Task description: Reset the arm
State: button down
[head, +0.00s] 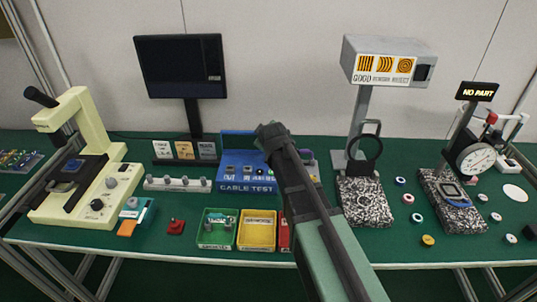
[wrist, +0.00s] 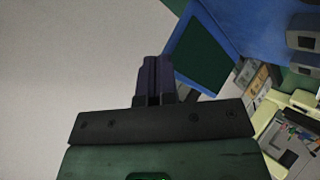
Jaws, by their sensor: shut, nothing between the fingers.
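My arm reaches up from the bottom of the head view, right of its middle. My gripper (head: 268,133) is at its far end, in front of the blue cable test box (head: 243,178) and partly hiding it. In the wrist view the two dark fingers of my gripper (wrist: 154,78) lie side by side, shut, with nothing held. They point up in that picture, with grey wall to their left and a blue structure (wrist: 215,30) to their right.
A black monitor (head: 180,65) stands behind, left of my gripper. A microscope (head: 85,160) is at left; a lamp-like stand with a grey sign box (head: 385,62) and a dial gauge (head: 475,158) are at right. Green (head: 204,243) and yellow (head: 257,249) trays sit near the front edge.

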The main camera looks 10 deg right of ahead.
jog(key=shift+s+f+m, duration=0.15)
jog(key=shift+f+m, duration=0.05)
jog(key=shift+m, duration=0.1)
jog(key=s+f+m+g, duration=0.1)
jog(key=s, duration=0.2)
jog(key=s+f+m+g, duration=0.1)
jog(key=s+g, duration=0.1)
jog(key=s, duration=0.1)
jog(key=s+f+m+g+p, duration=0.1)
jog(key=s, duration=0.1)
jog(key=shift+s+d+m, duration=0.15)
jog(key=shift+s+m, duration=0.15)
jog(key=shift+s, duration=0.1)
jog(key=s+r+m+g+p, duration=0.2)
jog(key=s+g+p, duration=0.1)
jog(key=s, duration=0.7)
jog(key=s+r+m+g+p, duration=0.2)
jog(key=s+g+p, duration=0.1)
jog(key=s, duration=0.7)
jog(key=shift+d+g+y, duration=0.15)
jog(key=shift+g+y, duration=0.15)
jog(key=shift+y, duration=0.1)
